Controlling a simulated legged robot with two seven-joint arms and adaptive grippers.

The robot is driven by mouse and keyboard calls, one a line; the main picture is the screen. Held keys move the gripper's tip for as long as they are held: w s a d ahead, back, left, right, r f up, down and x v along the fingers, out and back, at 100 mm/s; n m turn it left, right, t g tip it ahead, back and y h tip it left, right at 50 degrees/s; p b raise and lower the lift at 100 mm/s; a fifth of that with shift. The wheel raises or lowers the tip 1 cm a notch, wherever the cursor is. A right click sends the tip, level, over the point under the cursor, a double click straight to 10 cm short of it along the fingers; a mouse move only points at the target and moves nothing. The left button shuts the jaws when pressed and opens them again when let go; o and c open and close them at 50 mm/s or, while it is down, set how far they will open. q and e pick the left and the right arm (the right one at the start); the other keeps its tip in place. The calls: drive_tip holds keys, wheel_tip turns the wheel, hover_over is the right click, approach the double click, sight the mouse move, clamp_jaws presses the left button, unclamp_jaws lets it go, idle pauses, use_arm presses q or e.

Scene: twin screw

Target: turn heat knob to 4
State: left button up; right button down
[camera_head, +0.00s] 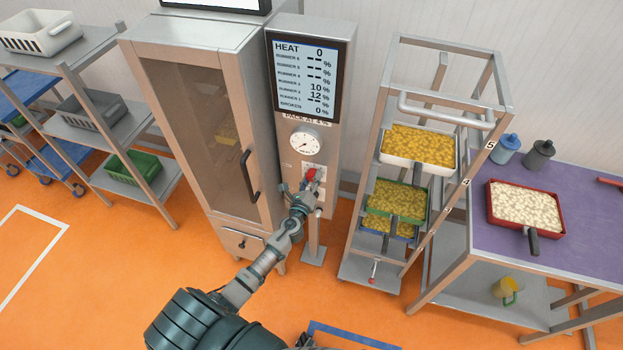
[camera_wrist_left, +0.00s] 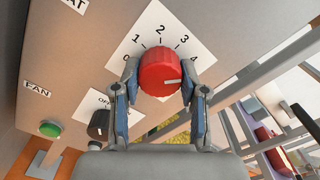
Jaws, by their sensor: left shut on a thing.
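The red heat knob (camera_head: 311,174) is on the front panel of the grey control column, below the round gauge. In the left wrist view, the knob (camera_wrist_left: 160,68) sits on a white dial plate (camera_wrist_left: 152,26) marked 0 to 4. Its white mark points right, slightly below the 4. My left gripper (camera_head: 309,184) is at the panel. In the wrist view its fingers (camera_wrist_left: 160,80) are shut on the knob, one on each side. The display (camera_head: 303,80) above reads HEAT 0. My right gripper is not in view.
A black knob (camera_wrist_left: 98,124) and a green FAN button (camera_wrist_left: 50,129) are on the same panel. A glass-door cabinet (camera_head: 200,110) stands left of the column. A rack (camera_head: 405,110) with trays of yellow pieces stands right, beside a purple-topped table (camera_head: 590,240).

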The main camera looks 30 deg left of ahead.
use_arm(q)
drive_tip(key=shift+s+d+f, duration=0.1)
drive_tip(key=shift+d+f, duration=0.05)
drive_tip(key=shift+f, duration=0.35)
drive_tip(key=o, duration=1.1)
drive_tip(key=shift+o, duration=0.2)
drive_tip(key=shift+r, duration=0.1)
drive_tip(key=shift+r, duration=0.1)
drive_tip(key=v, duration=1.1)
drive_tip(key=shift+s, duration=0.35)
drive_tip(key=shift+d, duration=0.1)
